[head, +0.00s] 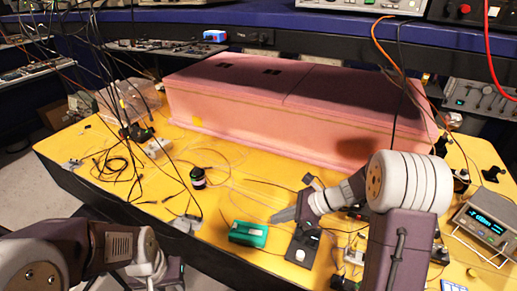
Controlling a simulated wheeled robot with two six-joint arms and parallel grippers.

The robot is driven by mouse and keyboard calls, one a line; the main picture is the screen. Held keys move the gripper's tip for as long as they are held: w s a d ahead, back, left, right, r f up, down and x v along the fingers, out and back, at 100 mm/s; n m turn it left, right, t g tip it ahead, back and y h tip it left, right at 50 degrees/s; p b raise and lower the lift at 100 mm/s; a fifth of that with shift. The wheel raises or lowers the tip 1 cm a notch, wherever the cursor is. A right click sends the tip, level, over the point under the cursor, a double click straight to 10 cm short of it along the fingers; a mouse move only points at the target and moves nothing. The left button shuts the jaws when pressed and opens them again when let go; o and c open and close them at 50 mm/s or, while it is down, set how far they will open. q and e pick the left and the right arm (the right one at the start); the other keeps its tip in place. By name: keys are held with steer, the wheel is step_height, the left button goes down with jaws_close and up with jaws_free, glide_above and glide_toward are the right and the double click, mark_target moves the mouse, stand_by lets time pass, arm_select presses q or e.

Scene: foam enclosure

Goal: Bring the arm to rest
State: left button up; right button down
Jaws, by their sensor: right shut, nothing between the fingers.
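My right arm comes in from the lower right. Its gripper (281,216) points left, shut and empty, over the yellow table (140,215).
A long pink foam enclosure (240,120) stands along the table's back. A small dark jar (197,177), loose cables and a black-based device (303,245) lie in front. Wires hang at upper left.

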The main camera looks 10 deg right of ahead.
steer(key=a+r+n, duration=0.2)
steer(key=a, duration=0.2)
steer(key=s+f+n+g+h, duration=0.25)
steer(key=s+n, duration=0.45)
steer(key=s, duration=0.4)
steer(key=s+d+f+n+h, duration=0.1)
steer(key=d+n+h, duration=0.1)
steer(key=d+n, duration=0.1)
steer(key=s+d+f+n+h, duration=0.1)
steer(key=d+n+h, duration=0.1)
steer(key=n, duration=0.3)
steer(key=s+d+f+n+h, duration=0.1)
steer(key=s+d+n+h, duration=0.1)
steer(key=d+n, duration=0.1)
steer(key=shift+d+f+n, duration=0.2)
steer(key=shift+d+n, duration=0.2)
steer(key=shift+n, duration=0.4)
steer(key=shift+w, duration=0.3)
steer(key=shift+a, duration=0.1)
steer(key=shift+s, duration=0.2)
steer(key=shift+w, duration=0.1)
